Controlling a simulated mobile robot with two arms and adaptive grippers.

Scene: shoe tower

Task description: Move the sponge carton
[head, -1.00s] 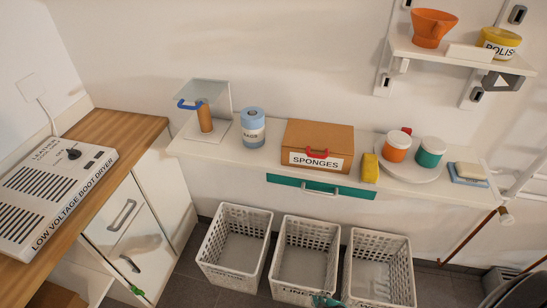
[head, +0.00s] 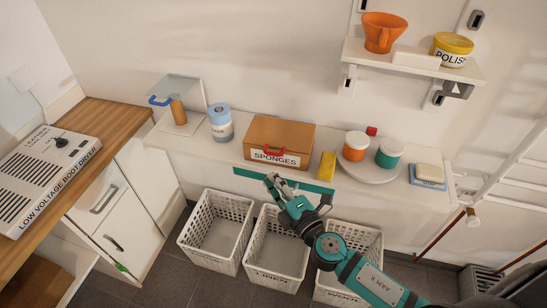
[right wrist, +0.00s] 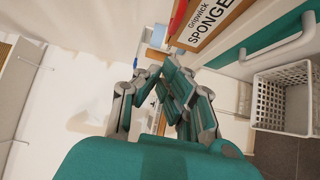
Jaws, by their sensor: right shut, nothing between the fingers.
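The sponge carton (head: 295,131) is a brown box with a white SPONGES label and a red handle (head: 273,152). My left gripper is out of view.
A yellow sponge (head: 326,166) and a round tray (head: 370,174) with two jars stand right. White baskets (head: 218,230) stand on the floor below. The wall shelf (head: 410,61) overhangs the right side.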

